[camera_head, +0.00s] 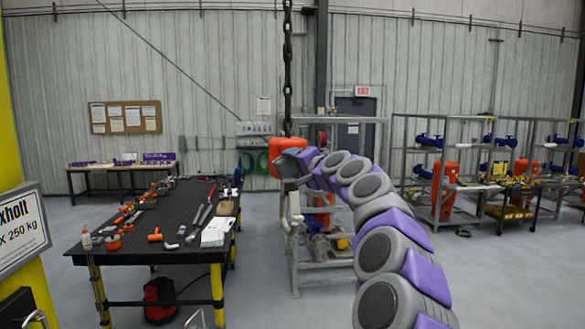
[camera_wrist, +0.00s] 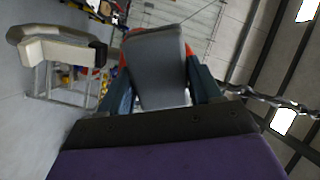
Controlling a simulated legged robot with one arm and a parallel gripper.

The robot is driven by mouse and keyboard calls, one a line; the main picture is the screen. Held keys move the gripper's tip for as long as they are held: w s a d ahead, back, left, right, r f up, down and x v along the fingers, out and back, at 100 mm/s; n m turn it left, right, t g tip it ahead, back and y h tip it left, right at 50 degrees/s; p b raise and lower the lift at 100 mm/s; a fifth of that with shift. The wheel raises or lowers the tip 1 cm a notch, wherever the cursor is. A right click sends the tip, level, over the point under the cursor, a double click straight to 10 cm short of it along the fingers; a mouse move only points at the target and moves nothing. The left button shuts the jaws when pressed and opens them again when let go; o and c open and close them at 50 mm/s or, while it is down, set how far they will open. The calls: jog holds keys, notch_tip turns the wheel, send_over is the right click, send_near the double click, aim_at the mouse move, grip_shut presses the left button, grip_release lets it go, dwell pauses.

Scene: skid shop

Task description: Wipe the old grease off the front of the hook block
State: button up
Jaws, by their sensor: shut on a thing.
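The orange-red hook block (camera_head: 288,150) hangs from a dark chain (camera_head: 287,60), its pale hook (camera_head: 294,207) below it. My arm reaches up from the lower right, and my gripper is at the block's right side. In the wrist view my gripper (camera_wrist: 160,85) is shut on a grey, flat pad-like thing (camera_wrist: 157,68), one finger on each side. The pad covers most of the block; only orange edges (camera_wrist: 188,48) show around it. I cannot tell whether pad and block touch. The hook (camera_wrist: 55,48) shows at the left. Any grease on the front is hidden.
A black worktable (camera_head: 180,215) with tools, orange fittings and a white box stands at the left. A metal rack (camera_head: 330,265) stands behind the hook. More racks with blue and red parts (camera_head: 440,172) line the right. A yellow post is at the far left.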

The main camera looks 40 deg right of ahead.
jog(key=shift+s+a+r+b, duration=0.1)
jog(key=shift+s+a+b, duration=0.1)
jog(key=shift+s, duration=0.65)
jog(key=shift+s+a+f+b, duration=0.1)
jog(key=shift+s+a+b, duration=0.15)
jog(key=shift+s, duration=0.55)
jog(key=shift+s+a+r+b, duration=0.1)
jog(key=shift+s+a+b, duration=0.1)
jog(key=shift+s, duration=0.65)
